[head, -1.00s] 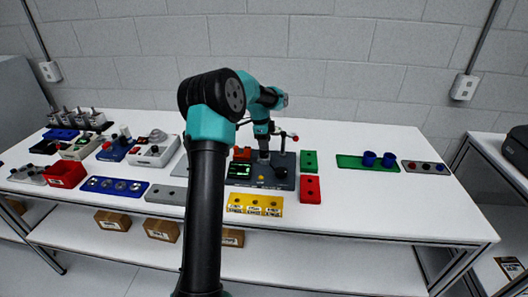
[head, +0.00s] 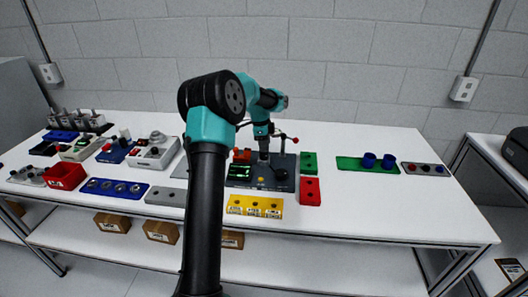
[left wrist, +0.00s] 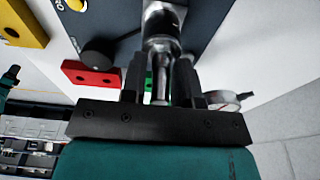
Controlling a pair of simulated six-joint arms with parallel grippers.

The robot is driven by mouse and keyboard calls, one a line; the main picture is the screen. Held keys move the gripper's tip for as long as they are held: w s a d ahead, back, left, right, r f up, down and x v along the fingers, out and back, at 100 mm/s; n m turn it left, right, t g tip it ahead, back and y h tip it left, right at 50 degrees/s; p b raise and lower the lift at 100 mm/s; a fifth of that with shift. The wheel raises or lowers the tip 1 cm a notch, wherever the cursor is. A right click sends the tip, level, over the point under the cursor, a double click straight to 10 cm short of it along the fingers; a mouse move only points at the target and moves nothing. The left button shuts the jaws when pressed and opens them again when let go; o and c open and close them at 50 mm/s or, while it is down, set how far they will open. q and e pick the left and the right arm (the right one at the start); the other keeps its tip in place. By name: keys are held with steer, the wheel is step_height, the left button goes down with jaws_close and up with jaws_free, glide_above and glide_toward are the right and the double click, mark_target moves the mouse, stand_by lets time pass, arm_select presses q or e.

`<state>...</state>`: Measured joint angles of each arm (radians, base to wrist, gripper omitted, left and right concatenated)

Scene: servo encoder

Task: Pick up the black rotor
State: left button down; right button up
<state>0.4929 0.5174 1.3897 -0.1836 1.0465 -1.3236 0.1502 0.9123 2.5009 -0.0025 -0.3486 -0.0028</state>
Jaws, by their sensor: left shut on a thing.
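My left gripper (head: 263,152) is over the dark station (head: 262,182) in the middle of the table, pointing down. In the left wrist view, its two dark fingers (left wrist: 160,85) are shut on a silver metal part (left wrist: 161,32) with a narrow shaft. I cannot tell whether this part belongs to the black rotor. A round black piece (left wrist: 97,53) shows beside the fingers on the station, apart from them; it also shows in the head view (head: 281,173). My right gripper is not in view.
A red block (head: 310,191), a green block (head: 308,163) and a yellow tray (head: 255,206) sit close around the station. A dial gauge (left wrist: 228,101) is near the fingers. Several trays and devices stand on the left. The table's right front is clear.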

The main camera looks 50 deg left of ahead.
arm_select(q)
steer(key=shift+r, duration=0.15)
steer(key=shift+r, duration=1.6)
steer(key=shift+s+d+r, duration=0.15)
steer(key=shift+s, duration=0.05)
steer(key=s+d+r, duration=0.1)
steer(key=s+d, duration=0.9)
steer(key=d, duration=0.1)
steer(key=shift+d+r, duration=0.15)
steer(key=shift+d, duration=0.2)
